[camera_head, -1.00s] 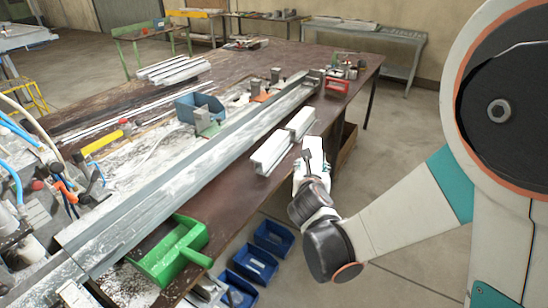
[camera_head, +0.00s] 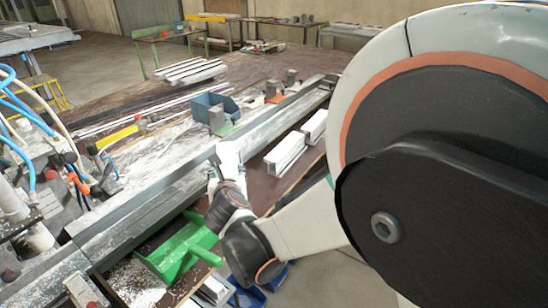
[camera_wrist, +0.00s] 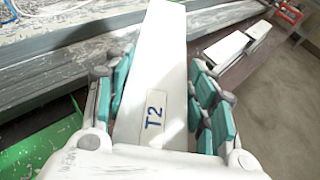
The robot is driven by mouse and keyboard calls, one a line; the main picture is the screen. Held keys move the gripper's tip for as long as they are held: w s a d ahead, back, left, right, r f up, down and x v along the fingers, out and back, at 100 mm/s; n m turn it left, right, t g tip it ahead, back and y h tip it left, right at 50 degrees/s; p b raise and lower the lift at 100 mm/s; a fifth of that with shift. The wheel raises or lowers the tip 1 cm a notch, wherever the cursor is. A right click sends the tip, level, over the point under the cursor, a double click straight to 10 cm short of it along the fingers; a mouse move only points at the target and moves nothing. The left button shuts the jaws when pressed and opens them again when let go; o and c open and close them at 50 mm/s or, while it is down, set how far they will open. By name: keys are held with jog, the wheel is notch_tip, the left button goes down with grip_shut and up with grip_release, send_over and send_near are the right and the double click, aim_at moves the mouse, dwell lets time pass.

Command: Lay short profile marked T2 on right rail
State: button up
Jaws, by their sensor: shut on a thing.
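The short white profile marked T2 (camera_wrist: 158,70) is between the teal-padded fingers of my gripper (camera_wrist: 162,105) in the wrist view, its label facing the camera. My gripper is shut on it. In the head view, my gripper (camera_head: 226,180) holds the profile (camera_head: 229,156) near the long grey rail (camera_head: 172,197) on the bench. The rail runs diagonally across the bench and also shows at the upper left of the wrist view (camera_wrist: 70,52). I cannot tell whether the profile touches the rail.
Two white profiles (camera_head: 286,153) (camera_head: 314,126) lie on the brown bench to the right of the rail. A green dustpan-like tool (camera_head: 178,252) is at the near edge. A blue bin (camera_head: 208,105) stands behind the rail. Hoses and machinery (camera_head: 40,190) crowd the left.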

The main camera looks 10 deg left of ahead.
notch_tip(320, 180, down, 14)
jog(key=b, duration=0.8)
jog(key=shift+f, duration=0.1)
jog(key=o, duration=1.1)
jog(key=shift+c, duration=0.2)
